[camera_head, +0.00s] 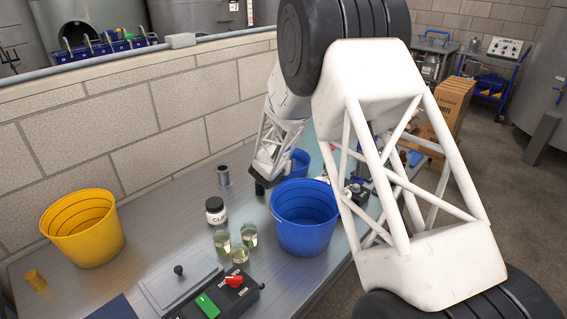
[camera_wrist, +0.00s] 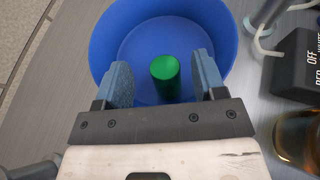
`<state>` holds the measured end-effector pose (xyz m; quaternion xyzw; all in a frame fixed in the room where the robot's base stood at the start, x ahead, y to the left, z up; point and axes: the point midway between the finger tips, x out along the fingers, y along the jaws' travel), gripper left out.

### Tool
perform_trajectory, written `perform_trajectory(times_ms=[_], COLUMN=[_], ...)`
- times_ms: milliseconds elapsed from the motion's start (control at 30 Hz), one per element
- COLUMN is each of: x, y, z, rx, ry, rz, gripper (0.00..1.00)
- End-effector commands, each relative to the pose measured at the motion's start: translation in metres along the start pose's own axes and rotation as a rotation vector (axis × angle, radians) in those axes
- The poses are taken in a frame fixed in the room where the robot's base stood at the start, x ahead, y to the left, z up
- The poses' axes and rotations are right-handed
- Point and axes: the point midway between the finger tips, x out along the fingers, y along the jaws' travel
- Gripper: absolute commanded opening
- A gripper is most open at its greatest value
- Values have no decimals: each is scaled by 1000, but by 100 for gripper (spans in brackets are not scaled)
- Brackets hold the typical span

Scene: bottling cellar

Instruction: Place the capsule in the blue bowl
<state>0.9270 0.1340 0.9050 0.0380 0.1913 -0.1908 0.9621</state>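A green cylinder, which looks like the capsule (camera_wrist: 165,77), shows in the wrist view against the inside of a blue bowl (camera_wrist: 112,48). My gripper (camera_wrist: 163,80) is above this bowl with its fingers spread. The capsule shows between the fingertips, with clear gaps on both sides. I cannot tell whether it rests on the bowl floor. In the head view there is a large blue bucket-like bowl (camera_head: 303,225) and a smaller blue one (camera_head: 298,163) behind it, partly hidden by my arm. The capsule and fingers cannot be made out there.
A yellow bucket (camera_head: 82,230) stands at left. A labelled jar (camera_head: 216,211), several glass jars (camera_head: 240,255) and a metal cylinder (camera_head: 223,176) stand left of the large blue one. A control box (camera_head: 222,298) is in front. A black box (camera_wrist: 300,75) shows at right.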

Motion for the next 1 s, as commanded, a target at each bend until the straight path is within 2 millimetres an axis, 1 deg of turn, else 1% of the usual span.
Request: perform_trajectory(times_ms=[333, 533, 767, 1000], x=[0, -5, -26, -57], y=[0, 0, 0, 1], z=[1, 10, 9, 8], rx=[0, 0, -1, 0], ry=[0, 0, -1, 0], rz=[0, 1, 1, 2], gripper=[64, 64, 64, 64])
